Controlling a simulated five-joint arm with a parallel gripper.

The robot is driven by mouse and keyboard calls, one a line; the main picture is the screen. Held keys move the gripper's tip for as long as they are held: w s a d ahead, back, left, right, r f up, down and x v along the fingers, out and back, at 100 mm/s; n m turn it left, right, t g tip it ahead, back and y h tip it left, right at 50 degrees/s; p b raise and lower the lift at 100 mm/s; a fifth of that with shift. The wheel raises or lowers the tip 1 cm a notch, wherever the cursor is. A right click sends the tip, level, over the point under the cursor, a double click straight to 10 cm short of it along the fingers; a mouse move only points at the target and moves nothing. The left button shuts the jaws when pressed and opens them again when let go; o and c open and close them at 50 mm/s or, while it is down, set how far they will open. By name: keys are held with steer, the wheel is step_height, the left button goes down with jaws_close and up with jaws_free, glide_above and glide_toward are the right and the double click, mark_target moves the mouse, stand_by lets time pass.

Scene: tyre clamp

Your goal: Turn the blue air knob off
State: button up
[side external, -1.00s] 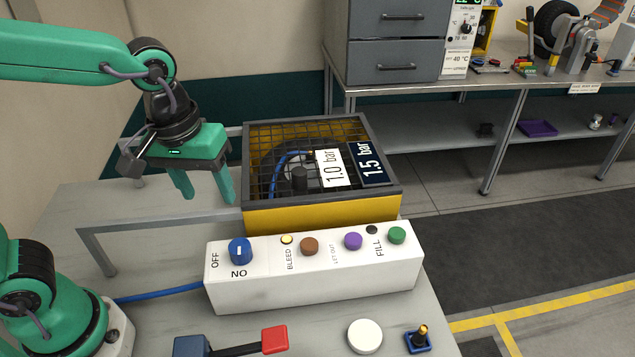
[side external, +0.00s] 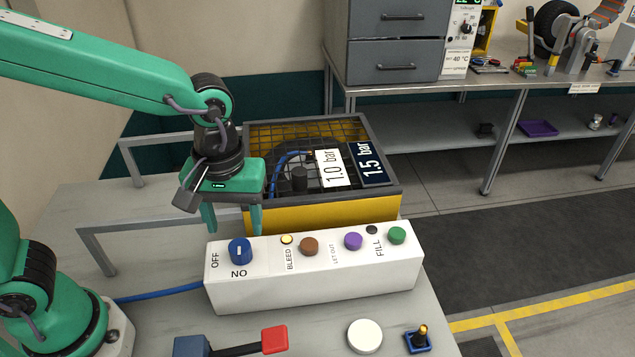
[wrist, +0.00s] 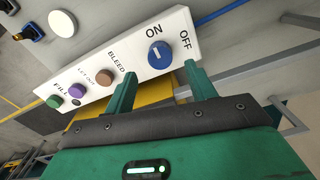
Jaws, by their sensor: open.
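The blue air knob (side external: 240,251) sits at the left end of the white control box (side external: 312,285), beside the OFF and NO/ON lettering. In the wrist view the knob (wrist: 160,55) shows a white pointer line that points up toward the ON lettering (wrist: 154,31). My gripper (side external: 233,232) is open and empty, with its fingers pointing down just above and behind the knob end of the box. In the wrist view its two fingertips (wrist: 159,82) lie on either side of the knob's position, short of it. They appear apart from the knob.
The box also carries brown (side external: 309,246), purple (side external: 353,241) and green (side external: 397,235) buttons. A yellow caged box (side external: 320,215) with 1.0 bar and 1.5 bar labels stands behind. A red-ended lever (side external: 274,339) and a white disc (side external: 364,336) are in front.

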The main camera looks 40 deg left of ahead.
mark_target(239, 246)
steer(key=shift+f, duration=2.65)
steer(key=shift+c, duration=0.3)
steer(key=c, duration=0.9)
